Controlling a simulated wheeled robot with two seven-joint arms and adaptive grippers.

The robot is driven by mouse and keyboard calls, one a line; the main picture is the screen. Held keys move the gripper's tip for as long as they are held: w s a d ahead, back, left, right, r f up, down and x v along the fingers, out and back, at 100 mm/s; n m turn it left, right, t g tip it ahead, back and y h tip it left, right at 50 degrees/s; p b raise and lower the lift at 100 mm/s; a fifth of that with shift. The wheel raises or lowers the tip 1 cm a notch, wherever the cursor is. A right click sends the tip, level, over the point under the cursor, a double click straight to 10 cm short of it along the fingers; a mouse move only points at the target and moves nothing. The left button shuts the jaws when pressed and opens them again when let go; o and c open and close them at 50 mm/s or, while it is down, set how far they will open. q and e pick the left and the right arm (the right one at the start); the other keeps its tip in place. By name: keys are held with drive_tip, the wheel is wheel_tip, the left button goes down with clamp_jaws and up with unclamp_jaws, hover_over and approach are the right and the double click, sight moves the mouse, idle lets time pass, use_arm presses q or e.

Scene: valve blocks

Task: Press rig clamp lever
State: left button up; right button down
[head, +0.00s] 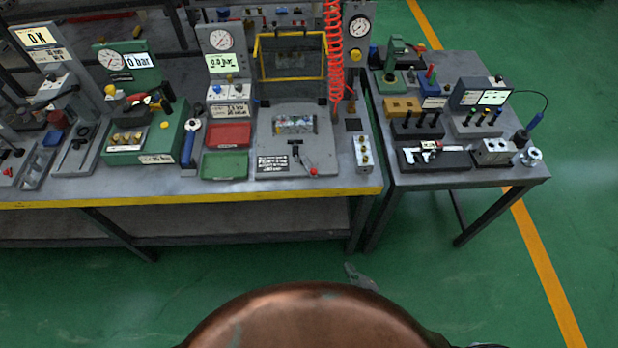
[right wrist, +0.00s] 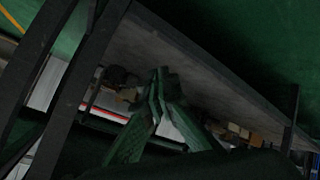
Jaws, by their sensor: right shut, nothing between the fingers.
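The rig (head: 330,150) is a grey plate near the middle of the long workbench in the head view, with a yellow-framed guard (head: 291,59) raised behind it. A metal valve block (head: 295,124) sits on the plate. The clamp lever, with a red knob (head: 313,171), lies in front of the block near the bench's front edge. My right gripper (head: 360,277) shows partly in the head view, well below and in front of the bench, apart from the lever. In the right wrist view its fingers (right wrist: 160,82) are shut and empty. My left gripper is out of view.
The workbench (head: 200,196) has a yellow front edge. A red tray (head: 228,134) and a green tray (head: 225,165) lie left of the rig. A red coiled hose (head: 333,50) hangs at its right. A side table (head: 520,172) holds gauges and tools. Green floor lies in front.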

drive_tip(key=w+a+r+n+t+y, duration=0.2)
drive_tip(key=w+a+r+n, duration=0.1)
drive_tip(key=r, duration=1)
drive_tip(key=w+a+r+n+t+y, duration=0.2)
drive_tip(key=a+r, duration=0.4)
drive_tip(key=r, duration=0.6)
drive_tip(key=w+a+r+n+t+y, duration=0.2)
drive_tip(key=w+a+r+n, duration=0.3)
drive_tip(key=r, duration=0.8)
drive_tip(key=shift+a+r, duration=0.25)
drive_tip(key=shift+r, duration=0.05)
drive_tip(key=shift+w, duration=0.15)
drive_tip(key=w, duration=0.9)
drive_tip(key=shift+w+a+f+b, duration=0.2)
drive_tip(key=shift+a+b, duration=0.1)
drive_tip(key=shift+a, duration=0.1)
drive_tip(key=shift+r, duration=0.1)
drive_tip(key=shift+n+y, duration=0.3)
drive_tip(key=shift+n, duration=0.1)
